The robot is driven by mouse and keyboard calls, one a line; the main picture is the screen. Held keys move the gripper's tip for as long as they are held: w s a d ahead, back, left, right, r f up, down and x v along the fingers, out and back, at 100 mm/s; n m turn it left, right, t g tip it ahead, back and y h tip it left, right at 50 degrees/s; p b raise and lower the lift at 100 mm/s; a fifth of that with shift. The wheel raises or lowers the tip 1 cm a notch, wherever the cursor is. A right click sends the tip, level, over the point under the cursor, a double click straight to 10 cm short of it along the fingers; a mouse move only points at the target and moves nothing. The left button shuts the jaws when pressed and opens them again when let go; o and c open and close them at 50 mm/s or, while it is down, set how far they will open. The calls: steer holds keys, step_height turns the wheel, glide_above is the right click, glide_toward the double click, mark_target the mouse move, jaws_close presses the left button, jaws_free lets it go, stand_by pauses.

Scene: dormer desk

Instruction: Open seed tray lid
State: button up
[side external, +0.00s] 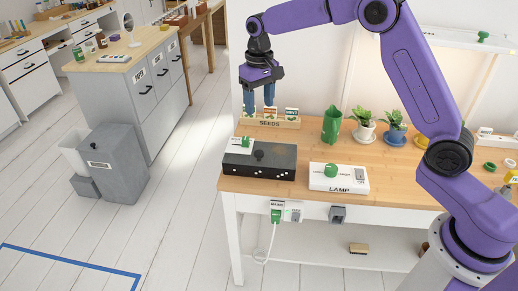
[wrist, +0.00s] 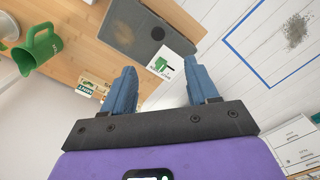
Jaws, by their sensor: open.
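A dark box (side external: 272,163) with a black knob (side external: 259,154) on its top stands on the left end of the wooden desk; it looks like the seed tray, with its top closed. A white plate with a green knob (side external: 241,145) is at its left back corner. In the wrist view the dark box (wrist: 147,32) is at the top, and the white plate (wrist: 163,72) shows between my fingers. My gripper (side external: 270,98) is open and empty, pointing down in the air above the back left of the desk, apart from the box.
A wooden SEEDS box (side external: 272,124) with packets stands behind the dark box. A green jug (side external: 331,125) and potted plants (side external: 364,130) stand to its right. A white LAMP box (side external: 339,184) with a green knob is at the front. Open floor lies left of the desk.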

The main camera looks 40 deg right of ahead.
glide_toward(259, 152)
step_height(259, 152, down, 8)
steer(key=shift+a+f, duration=0.1)
steer(key=shift+f, duration=0.15)
stand_by(0.5)
jaws_close()
